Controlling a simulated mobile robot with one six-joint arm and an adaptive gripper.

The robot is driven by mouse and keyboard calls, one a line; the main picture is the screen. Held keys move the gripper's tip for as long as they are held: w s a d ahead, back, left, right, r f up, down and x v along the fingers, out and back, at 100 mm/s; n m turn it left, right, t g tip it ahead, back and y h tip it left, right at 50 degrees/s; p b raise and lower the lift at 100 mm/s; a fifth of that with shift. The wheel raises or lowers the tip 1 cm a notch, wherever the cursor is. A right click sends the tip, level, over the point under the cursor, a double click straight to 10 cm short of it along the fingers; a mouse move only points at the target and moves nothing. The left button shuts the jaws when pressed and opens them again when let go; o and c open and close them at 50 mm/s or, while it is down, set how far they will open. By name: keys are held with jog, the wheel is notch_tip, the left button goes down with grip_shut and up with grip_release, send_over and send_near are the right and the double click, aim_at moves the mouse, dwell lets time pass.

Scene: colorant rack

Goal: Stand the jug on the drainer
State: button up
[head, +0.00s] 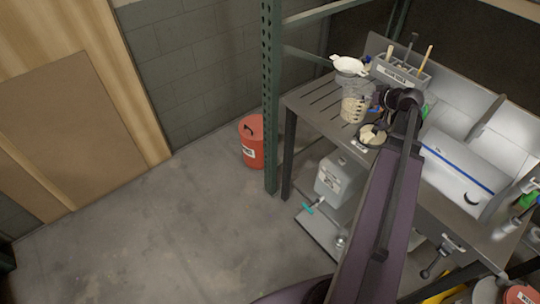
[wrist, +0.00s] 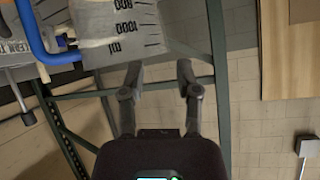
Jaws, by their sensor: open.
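The jug (head: 355,106) is a clear beaker-like vessel with dark graduation marks, on the bench at the grooved drainer (head: 318,105). It looks upright; its exact footing is hard to tell. In the wrist view the jug (wrist: 122,28) shows large, upside-down scale marks at the top. My gripper (wrist: 160,72) is open, with nothing between its fingers. The left finger is close to the jug's edge; whether they touch cannot be told. In the head view my dark gripper (head: 384,97) is just right of the jug, its fingertips unclear.
A white strainer-like bowl (head: 348,65) is behind the jug. A small round pot (head: 373,135) stands in front. A tool caddy (head: 400,72) is at the back. A green rack post (head: 271,100) rises left of the bench.

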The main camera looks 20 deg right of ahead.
jog(key=s+a+f+g+h, duration=0.1)
jog(key=s+a+f+g, duration=0.2)
jog(key=a, duration=0.9)
jog(key=s+a+f+g, duration=0.3)
jog(key=a+g, duration=0.1)
jog(key=a, duration=0.9)
jog(key=s+a+f+g+h, duration=0.1)
jog(key=s+a+f+g, duration=0.1)
jog(key=a, duration=1)
jog(key=shift+s+a+f+g+h, duration=0.35)
jog(key=shift+s+g, duration=0.35)
jog(key=shift+g, duration=0.5)
